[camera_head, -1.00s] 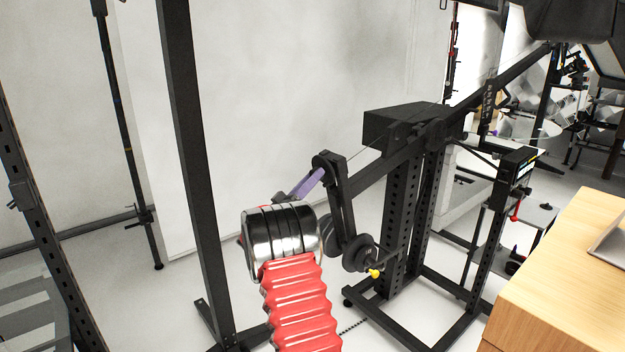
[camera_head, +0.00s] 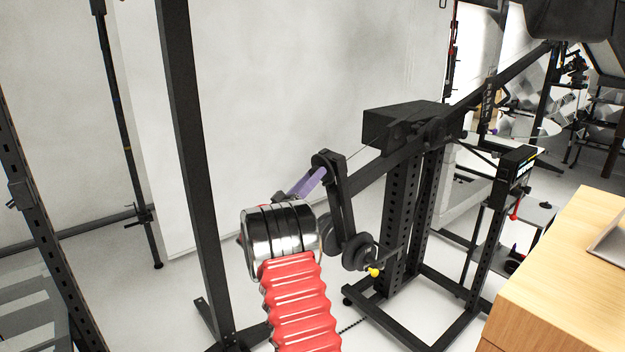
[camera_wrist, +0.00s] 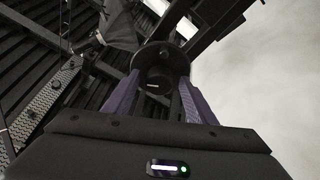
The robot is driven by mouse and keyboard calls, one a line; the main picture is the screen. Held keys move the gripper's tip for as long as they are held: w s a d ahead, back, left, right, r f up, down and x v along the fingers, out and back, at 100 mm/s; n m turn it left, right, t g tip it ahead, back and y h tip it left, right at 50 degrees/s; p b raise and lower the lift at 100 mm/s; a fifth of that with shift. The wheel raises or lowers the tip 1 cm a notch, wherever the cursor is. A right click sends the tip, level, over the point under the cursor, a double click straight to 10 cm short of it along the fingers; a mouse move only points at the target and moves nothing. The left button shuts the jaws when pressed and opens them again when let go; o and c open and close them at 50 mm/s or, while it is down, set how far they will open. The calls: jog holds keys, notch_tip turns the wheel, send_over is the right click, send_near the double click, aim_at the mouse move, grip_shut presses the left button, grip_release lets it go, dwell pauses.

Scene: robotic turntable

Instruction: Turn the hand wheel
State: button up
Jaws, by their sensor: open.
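The machine is a black frame carrying a round dark wheel (camera_head: 358,252) with a small yellow knob (camera_head: 374,273). I cannot tell for certain that this is the hand wheel. A black link (camera_head: 342,205) rises from it to a rounded upper end. My gripper (camera_head: 318,174) has purple fingers and reaches that upper end from the lower left. In the wrist view my gripper (camera_wrist: 160,80) is open, with a finger on each side of a round black part (camera_wrist: 154,80). I cannot tell whether the fingers touch it.
A black upright post (camera_head: 192,180) stands left of my arm. The machine's black base frame (camera_head: 410,325) lies on the pale floor. A wooden desk (camera_head: 570,265) fills the lower right.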

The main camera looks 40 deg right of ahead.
jog(key=v, duration=1.4)
jog(key=shift+d, duration=0.2)
